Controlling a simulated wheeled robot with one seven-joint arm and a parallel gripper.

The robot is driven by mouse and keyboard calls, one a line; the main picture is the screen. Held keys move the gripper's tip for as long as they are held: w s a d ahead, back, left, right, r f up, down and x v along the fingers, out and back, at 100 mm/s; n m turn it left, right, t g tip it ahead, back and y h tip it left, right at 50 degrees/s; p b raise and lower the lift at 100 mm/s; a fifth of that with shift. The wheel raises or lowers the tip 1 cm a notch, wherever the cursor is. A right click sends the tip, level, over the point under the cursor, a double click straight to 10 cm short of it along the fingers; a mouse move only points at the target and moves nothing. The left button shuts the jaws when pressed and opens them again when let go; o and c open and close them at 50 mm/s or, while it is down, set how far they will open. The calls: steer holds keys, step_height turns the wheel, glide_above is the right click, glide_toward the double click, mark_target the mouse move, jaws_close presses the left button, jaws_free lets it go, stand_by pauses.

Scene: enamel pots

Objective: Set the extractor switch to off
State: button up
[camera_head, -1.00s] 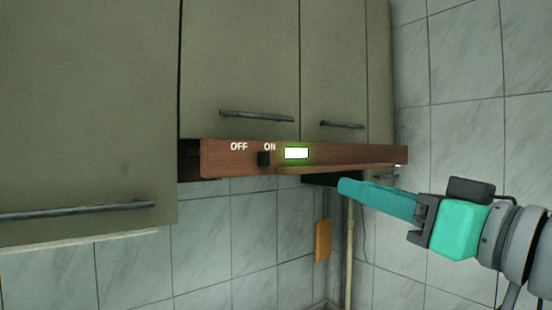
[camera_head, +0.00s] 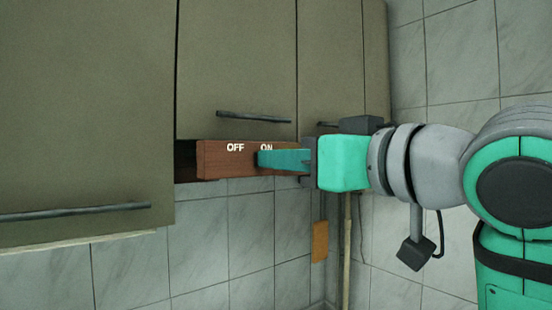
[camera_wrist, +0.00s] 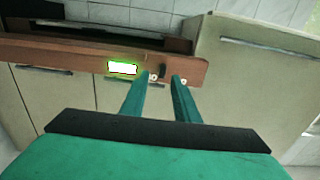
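The extractor is a brown wooden front panel (camera_head: 215,160) under the wall cabinets, lettered OFF on the left and ON on the right. Its small black switch (camera_wrist: 162,71) shows in the wrist view near the ON end, just beyond the gap between my fingertips. In the head view my gripper hides the switch. A lit indicator (camera_wrist: 122,67) with a green edge is beside it. My gripper (camera_head: 260,158) is in front of the panel at the ON label, fingers apart and empty; the fingers also show in the wrist view (camera_wrist: 161,78). I cannot tell whether they touch the panel.
Grey-green cabinets (camera_head: 90,90) hang above and left, with a protruding dark bar handle (camera_head: 254,117) over the panel. A pale vertical pipe (camera_head: 346,250) and an orange board (camera_head: 320,240) are by the tiled wall below. The space under the panel looks free.

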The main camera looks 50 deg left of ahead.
steer(key=shift+s+a, duration=0.2)
steer(key=shift+a, duration=1.55)
